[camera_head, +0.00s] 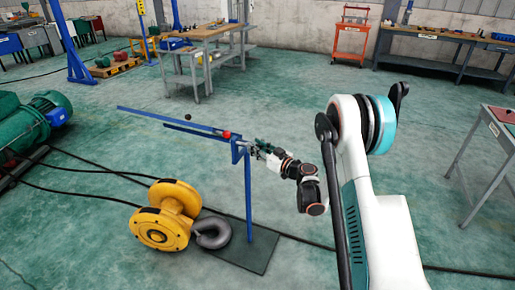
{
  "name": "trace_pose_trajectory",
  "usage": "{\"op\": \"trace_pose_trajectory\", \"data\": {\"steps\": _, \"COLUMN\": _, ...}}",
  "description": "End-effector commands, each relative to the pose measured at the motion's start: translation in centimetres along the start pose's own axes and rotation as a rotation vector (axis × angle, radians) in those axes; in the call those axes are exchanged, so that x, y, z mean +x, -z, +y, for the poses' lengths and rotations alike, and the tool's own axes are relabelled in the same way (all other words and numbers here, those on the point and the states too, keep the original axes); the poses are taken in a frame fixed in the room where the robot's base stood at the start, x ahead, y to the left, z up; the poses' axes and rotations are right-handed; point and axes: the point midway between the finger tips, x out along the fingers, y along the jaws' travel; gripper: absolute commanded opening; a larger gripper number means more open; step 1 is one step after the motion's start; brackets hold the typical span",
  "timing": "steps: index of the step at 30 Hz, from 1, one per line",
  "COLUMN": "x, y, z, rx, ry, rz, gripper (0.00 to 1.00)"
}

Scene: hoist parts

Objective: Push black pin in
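A small round black knob (188,116), which may be the head of the black pin, shows just above the blue bars (165,118) of a stand. A similar red knob (227,134) is at the near right end of the bars. No shaft of either is clear at this size. My gripper (258,149) is at the right end of the stand, just right of the red knob and well away from the black one. Its fingers are small and overlap the blue frame, so I cannot tell whether they are open or touching anything.
The stand's upright (248,200) rises from a dark floor plate (262,252). A yellow hoist block (158,228) with a grey hook (213,232) lies left of it. Black cables cross the floor. A green motor (40,118) is at left, a table (500,128) at right.

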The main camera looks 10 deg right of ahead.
Motion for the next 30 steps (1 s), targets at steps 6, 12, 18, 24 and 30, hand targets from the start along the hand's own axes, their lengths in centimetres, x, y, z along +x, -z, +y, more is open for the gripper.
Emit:
{"op": "trace_pose_trajectory", "data": {"steps": 6, "x": 0.5, "y": 0.1, "z": 0.1, "rx": 0.002, "ry": -0.005, "rz": 0.001, "gripper": 0.0}}
{"op": "trace_pose_trajectory", "data": {"steps": 12, "x": 3.5, "y": 0.0, "z": -1.1, "rx": 0.002, "ry": -0.005, "rz": 0.002, "gripper": 0.0}}
{"op": "trace_pose_trajectory", "data": {"steps": 18, "x": 4.6, "y": 0.1, "z": -1.4, "rx": 0.003, "ry": -0.009, "rz": 0.002, "gripper": 0.0}}
{"op": "trace_pose_trajectory", "data": {"steps": 24, "x": 4.7, "y": 0.2, "z": -1.4, "rx": 0.004, "ry": -0.01, "rz": 0.003, "gripper": 0.35}}
{"op": "trace_pose_trajectory", "data": {"steps": 30, "x": 4.6, "y": 0.2, "z": -1.5, "rx": 0.004, "ry": -0.006, "rz": 0.003, "gripper": 0.44}}
